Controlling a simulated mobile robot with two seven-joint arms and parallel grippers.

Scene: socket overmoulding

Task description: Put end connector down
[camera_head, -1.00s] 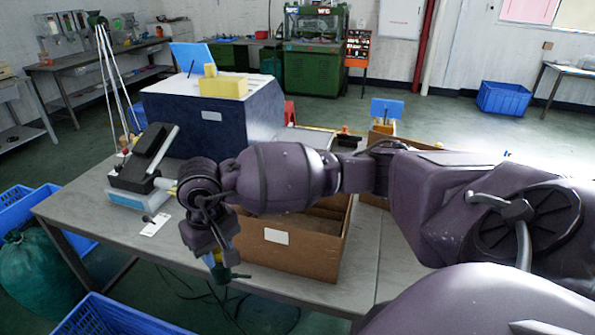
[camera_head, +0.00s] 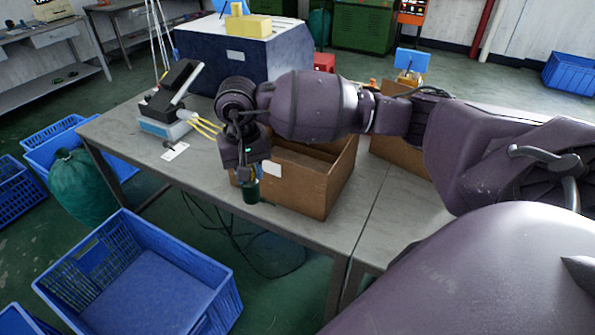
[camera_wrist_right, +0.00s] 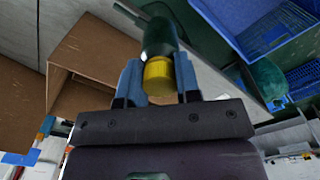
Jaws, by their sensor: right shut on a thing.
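The end connector is a dark green cylinder with a yellow collar. In the head view its green end (camera_head: 251,191) hangs below my right gripper (camera_head: 250,172), in front of the table's front edge. In the right wrist view the blue fingers of my right gripper (camera_wrist_right: 158,78) are shut on the end connector (camera_wrist_right: 158,42), one on each side near the yellow collar. It appears held clear of the surfaces around it. My left gripper is not in view.
An open cardboard box (camera_head: 310,190) stands on the grey table (camera_head: 190,170) just behind the gripper. A black-and-blue device (camera_head: 168,115) with yellow leads is at the table's left. A large empty blue crate (camera_head: 140,280) stands on the floor below, front left.

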